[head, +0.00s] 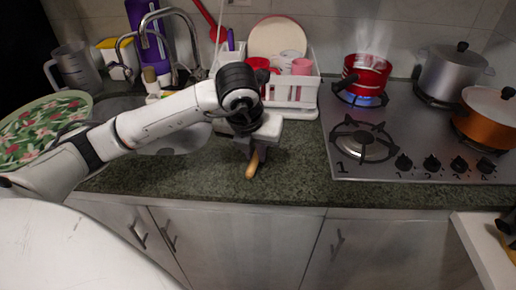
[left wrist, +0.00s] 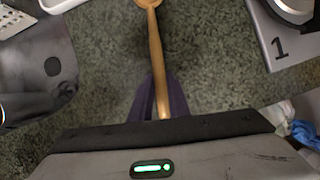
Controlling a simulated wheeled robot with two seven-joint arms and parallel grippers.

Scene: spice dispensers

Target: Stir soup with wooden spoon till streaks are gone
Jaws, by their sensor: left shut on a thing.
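My left gripper (head: 251,153) is over the dark counter in front of the dish rack, shut on the wooden spoon (head: 252,165). In the left wrist view, the spoon (left wrist: 156,55) lies between the purple-grey fingers of the gripper (left wrist: 158,102), and its bowl end reaches the top edge of the picture. The red pot (head: 368,82) stands open and steaming on a lit burner at the back left of the stove, apart from the spoon. Its contents and any streaks are too small to make out. My right gripper is not in view.
The stove (head: 408,140) also carries a lidded silver pot (head: 450,75) and a lidded orange pot (head: 485,122). Its front left burner (head: 361,141) is empty. A white dish rack (head: 290,100) stands behind my gripper. The counter (head: 295,165) in front of it is clear.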

